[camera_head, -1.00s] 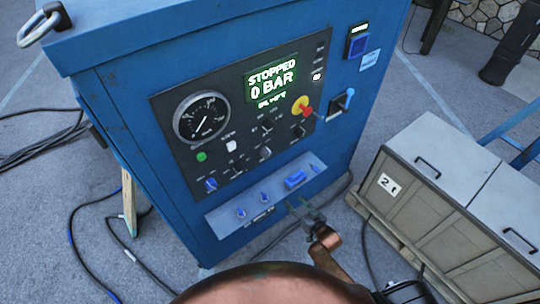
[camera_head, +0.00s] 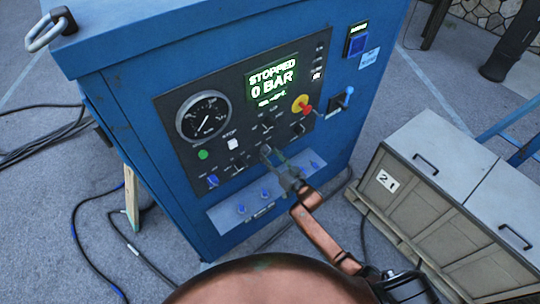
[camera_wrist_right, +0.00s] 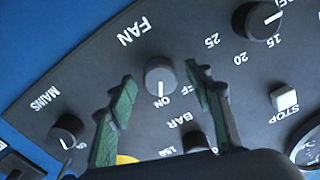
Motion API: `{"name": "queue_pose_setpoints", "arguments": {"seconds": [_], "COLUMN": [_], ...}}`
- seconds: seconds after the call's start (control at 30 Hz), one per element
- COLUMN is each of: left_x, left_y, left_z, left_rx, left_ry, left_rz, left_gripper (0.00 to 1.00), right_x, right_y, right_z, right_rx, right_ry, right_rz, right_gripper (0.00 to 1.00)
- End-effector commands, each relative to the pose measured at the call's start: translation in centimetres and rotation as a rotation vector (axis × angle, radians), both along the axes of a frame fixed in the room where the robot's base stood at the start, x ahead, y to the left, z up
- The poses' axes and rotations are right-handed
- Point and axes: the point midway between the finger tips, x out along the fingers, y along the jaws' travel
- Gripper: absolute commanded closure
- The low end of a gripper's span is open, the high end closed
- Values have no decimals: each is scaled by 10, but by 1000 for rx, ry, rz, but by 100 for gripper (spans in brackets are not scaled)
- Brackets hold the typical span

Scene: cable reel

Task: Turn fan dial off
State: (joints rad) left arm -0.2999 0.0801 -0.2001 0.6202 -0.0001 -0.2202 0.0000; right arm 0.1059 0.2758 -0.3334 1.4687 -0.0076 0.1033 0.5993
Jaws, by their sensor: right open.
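The fan dial (camera_wrist_right: 160,78) is a dark round knob with a white pointer line, under the label FAN in the right wrist view. Its line points down in the picture, at the ON mark; the OFF mark beside it is partly hidden. My right gripper (camera_wrist_right: 160,76) is open, with one green-grey finger on each side of the dial and visible gaps between. In the head view my right gripper (camera_head: 271,153) is at the lower part of the black control panel (camera_head: 170,112) and covers some knobs there. My left gripper is not in view.
The mains knob (camera_wrist_right: 66,132) and other knobs sit close around the dial. A white stop button (camera_wrist_right: 284,98) is to the right. On the blue cabinet (camera_head: 120,65) are a gauge (camera_head: 203,117) and a display (camera_head: 272,80) reading STOPPED 0 BAR. Crates (camera_head: 430,190) stand at right.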

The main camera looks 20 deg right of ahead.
Motion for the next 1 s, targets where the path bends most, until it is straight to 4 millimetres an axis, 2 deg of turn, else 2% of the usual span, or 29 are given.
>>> {"name": "queue_pose_setpoints", "arguments": {"seconds": [0.33, 0.9, 1.0], "left_x": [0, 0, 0], "left_y": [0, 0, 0], "left_z": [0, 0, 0], "left_rx": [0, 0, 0], "left_ry": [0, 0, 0], "left_rz": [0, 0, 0], "left_gripper": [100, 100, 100], "right_x": [4, 4, 4], "right_y": [1, 1, 1], "right_z": [-1, -1, -1], "right_rx": [0, 0, -1], "right_ry": [1, 1, 1], "right_rz": [-1, -1, -1], "right_gripper": [54, 93, 95]}}
